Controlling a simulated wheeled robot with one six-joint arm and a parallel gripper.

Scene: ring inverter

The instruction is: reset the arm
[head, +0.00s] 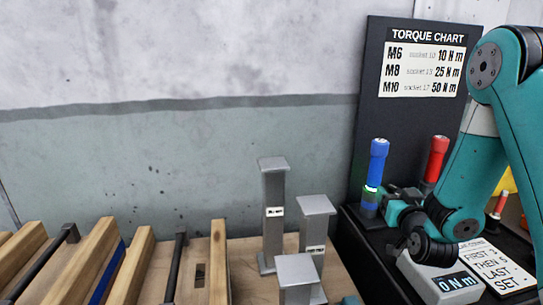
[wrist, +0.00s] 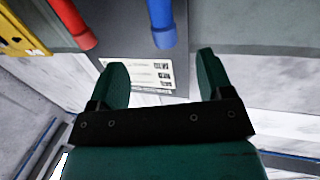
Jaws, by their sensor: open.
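My gripper (wrist: 162,80) is open in the wrist view, its two dark green fingers wide apart with nothing held between them. A blue-handled tool (wrist: 161,22) and a red-handled tool (wrist: 70,22) show beyond the fingers, apart from them. In the head view my teal arm is folded at the right, its wrist end low beside the upright blue-handled tool (head: 378,160). The fingers are hard to make out there. The red-handled tool (head: 436,158) stands behind the arm, its lower part partly hidden.
A grey box reading 0 Nm (head: 440,280) sits just below my wrist. A torque chart board (head: 420,110) stands behind. Several grey posts (head: 272,205) rise left of the arm, and wooden slats (head: 85,265) lie further left. The air above the posts is clear.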

